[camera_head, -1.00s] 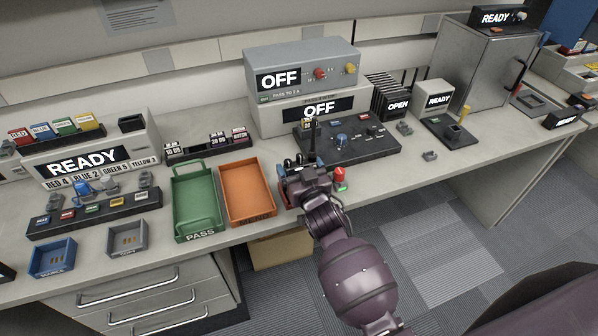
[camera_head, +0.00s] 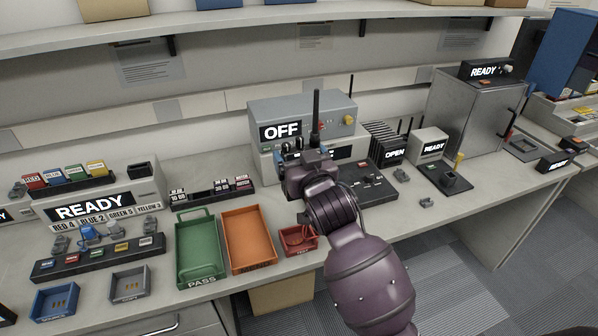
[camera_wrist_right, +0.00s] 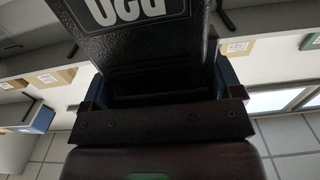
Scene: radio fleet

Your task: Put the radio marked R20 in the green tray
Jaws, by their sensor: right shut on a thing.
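The green tray (camera_head: 200,245), labelled PASS, sits empty near the bench's front edge in the head view. My right gripper (camera_head: 306,165) is raised above the bench, right of the green tray. It is shut on a black radio, whose upright antenna (camera_head: 316,115) shows above the gripper. In the right wrist view the radio's dark body (camera_wrist_right: 145,40) is between the fingers. Its white-framed label is upside down and cut off by the top edge; the part that shows fits R20. My left gripper is not in view.
An orange tray (camera_head: 247,240) and a small red tray (camera_head: 298,240) stand right of the green tray. A row of labelled packs (camera_head: 210,190) lies behind the trays.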

